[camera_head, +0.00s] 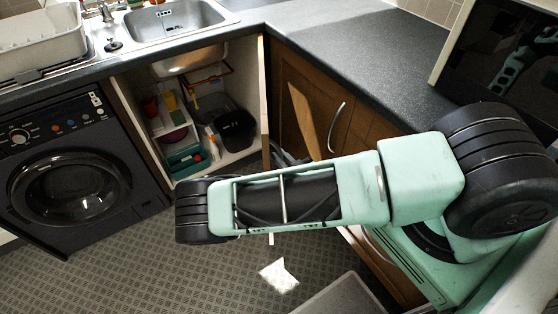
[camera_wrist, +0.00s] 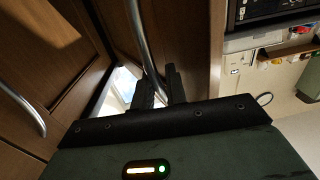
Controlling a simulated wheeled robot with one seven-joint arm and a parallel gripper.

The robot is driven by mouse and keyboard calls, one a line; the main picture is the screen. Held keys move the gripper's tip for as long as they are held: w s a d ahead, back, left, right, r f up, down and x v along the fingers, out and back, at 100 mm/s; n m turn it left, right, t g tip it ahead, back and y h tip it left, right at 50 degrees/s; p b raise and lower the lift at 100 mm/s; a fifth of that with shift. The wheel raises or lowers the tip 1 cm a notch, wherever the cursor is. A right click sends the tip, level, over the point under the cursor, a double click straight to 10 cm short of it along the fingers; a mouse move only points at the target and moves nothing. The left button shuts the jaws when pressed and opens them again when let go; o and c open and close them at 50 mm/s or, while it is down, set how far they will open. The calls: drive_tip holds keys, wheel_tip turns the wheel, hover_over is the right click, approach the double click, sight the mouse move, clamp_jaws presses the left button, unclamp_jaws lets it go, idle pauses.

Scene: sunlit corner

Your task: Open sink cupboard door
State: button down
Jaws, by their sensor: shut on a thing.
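The sink cupboard (camera_head: 215,160) stands open under the sink in the head view, with its inside showing. Its door (camera_head: 264,95) is swung out at the right side of the opening and shows nearly edge-on. In the wrist view the door's brown front (camera_wrist: 190,45) carries a curved metal handle (camera_wrist: 142,35). My gripper (camera_wrist: 158,82) is shut on this handle, one dark finger on each side of it. In the head view my arm hides most of the gripper and the handle.
A neighbouring brown cupboard door (camera_head: 310,105) with its own handle (camera_head: 337,127) is close on the right. A black washing machine (camera_head: 70,170) stands left of the opening. Bottles, containers and a black bin (camera_head: 235,130) are inside.

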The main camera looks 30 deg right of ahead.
drive_tip(key=c, duration=1.8)
unclamp_jaws()
drive_tip(key=shift+w, duration=0.1)
drive_tip(key=shift+o, duration=0.2)
drive_tip(key=s, duration=0.7)
drive_tip(key=shift+s+d+b, duration=0.25)
drive_tip(key=shift+b, duration=0.2)
drive_tip(key=shift+c, duration=0.3)
